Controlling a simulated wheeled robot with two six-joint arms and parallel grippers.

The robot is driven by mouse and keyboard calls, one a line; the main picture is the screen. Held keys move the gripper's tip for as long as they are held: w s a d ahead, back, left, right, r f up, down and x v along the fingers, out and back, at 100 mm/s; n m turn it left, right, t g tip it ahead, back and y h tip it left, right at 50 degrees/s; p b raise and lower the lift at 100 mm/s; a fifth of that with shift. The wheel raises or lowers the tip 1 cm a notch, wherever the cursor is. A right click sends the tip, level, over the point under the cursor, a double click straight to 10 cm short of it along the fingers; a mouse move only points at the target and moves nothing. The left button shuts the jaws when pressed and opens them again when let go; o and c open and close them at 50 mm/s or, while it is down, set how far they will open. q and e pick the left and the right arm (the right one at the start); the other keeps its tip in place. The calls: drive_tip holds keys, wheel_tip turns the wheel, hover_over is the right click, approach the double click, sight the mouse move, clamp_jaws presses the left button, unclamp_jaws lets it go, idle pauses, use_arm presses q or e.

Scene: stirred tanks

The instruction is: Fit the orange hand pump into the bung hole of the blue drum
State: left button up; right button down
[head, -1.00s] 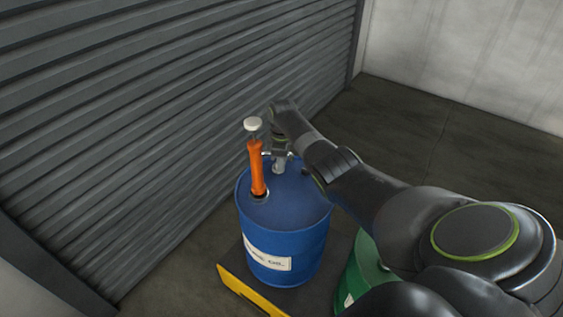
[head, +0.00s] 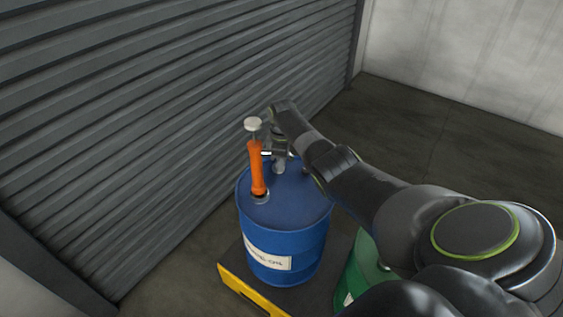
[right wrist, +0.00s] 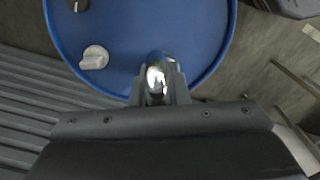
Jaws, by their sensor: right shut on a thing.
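The orange hand pump (head: 257,168), with a white knob on top, stands nearly upright at the blue drum's (head: 275,225) top, on its near left side. Its pale lower end is at the bung hole (head: 261,198); how deep it sits I cannot tell. My right gripper (head: 278,160) is beside the pump, on its right and farther back, joined to it by a short metal piece. In the right wrist view the fingers are shut on a shiny chrome part (right wrist: 156,78), which looks like the pump's spout; no orange shows there. My left gripper is out of view.
A green drum (head: 362,268) stands close at the right, partly behind my arm. A yellow edge (head: 245,292) runs in front of the drums. A grey roller shutter (head: 150,130) rises on the left. A white cap-like piece (right wrist: 94,58) shows over the drum top.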

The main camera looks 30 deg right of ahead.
drive_tip(key=shift+f+b, duration=1.35)
drive_tip(key=shift+f, duration=0.2)
drive_tip(key=c, duration=1.3)
unclamp_jaws()
drive_tip(key=shift+s+f, duration=0.1)
wheel_tip(320, 180, up, 18)
drive_tip(key=shift+f+b, duration=0.15)
drive_tip(key=shift+b, duration=0.3)
